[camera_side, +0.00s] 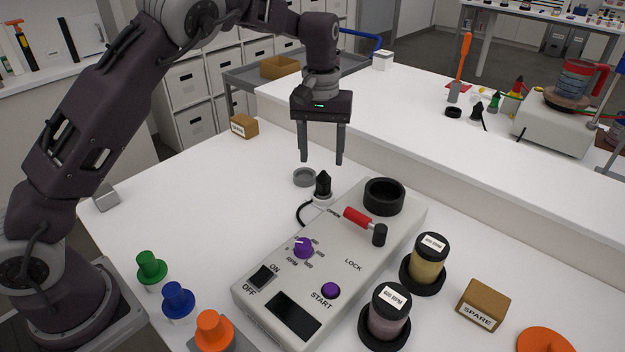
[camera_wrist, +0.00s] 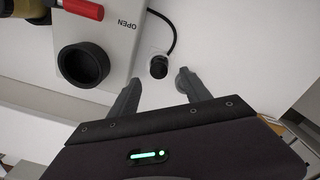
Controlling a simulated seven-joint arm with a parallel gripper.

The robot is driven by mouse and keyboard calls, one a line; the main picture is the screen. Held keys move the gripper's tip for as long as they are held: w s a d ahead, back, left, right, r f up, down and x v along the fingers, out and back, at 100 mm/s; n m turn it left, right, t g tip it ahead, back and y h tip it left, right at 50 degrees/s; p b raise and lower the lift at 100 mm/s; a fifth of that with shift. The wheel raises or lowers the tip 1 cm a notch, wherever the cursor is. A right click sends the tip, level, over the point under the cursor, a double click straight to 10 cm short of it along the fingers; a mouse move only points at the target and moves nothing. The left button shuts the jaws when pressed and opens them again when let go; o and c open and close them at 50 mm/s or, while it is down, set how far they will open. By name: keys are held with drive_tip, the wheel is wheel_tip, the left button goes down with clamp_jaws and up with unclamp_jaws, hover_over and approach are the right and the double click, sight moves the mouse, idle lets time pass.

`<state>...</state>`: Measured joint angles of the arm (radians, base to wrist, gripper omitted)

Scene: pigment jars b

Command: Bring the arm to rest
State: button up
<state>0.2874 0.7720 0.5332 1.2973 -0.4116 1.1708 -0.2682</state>
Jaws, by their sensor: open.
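My gripper (camera_side: 322,160) is open and empty, pointing down above the far end of the white control box (camera_side: 262,277). In the wrist view its two fingers (camera_wrist: 158,92) are spread apart with nothing between them. Under and beyond it are a black plug (camera_side: 323,184) on a white base with a black cable, and a small grey ring (camera_side: 304,177). The plug also shows in the wrist view (camera_wrist: 158,68). The fingertips are apart from the plug and the ring in the side view.
The box carries a black round socket (camera_side: 384,196), a red-handled lever (camera_side: 357,217) and a purple dial (camera_side: 303,247). Two jars, yellow (camera_side: 427,262) and pinkish (camera_side: 386,318), stand right of it. Green (camera_side: 150,267), blue and orange knobs stand at front left. The table's left middle is clear.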

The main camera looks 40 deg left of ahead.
drive_tip(key=s+r+m+t+h, duration=0.2)
drive_tip(key=s+r+m+t, duration=0.1)
drive_tip(key=s+r, duration=1.35)
drive_tip(key=s+f+m+t+y, duration=0.1)
drive_tip(key=s+f, duration=0.1)
drive_tip(key=s, duration=0.7)
drive_tip(key=s+f+m+t+y, duration=0.1)
drive_tip(key=s+f+m, duration=0.1)
drive_tip(key=s, duration=0.6)
drive_tip(key=shift+s+a+f, duration=0.25)
drive_tip(key=shift+s+a, duration=0.1)
drive_tip(key=shift+s, duration=0.05)
drive_tip(key=shift+c, duration=0.5)
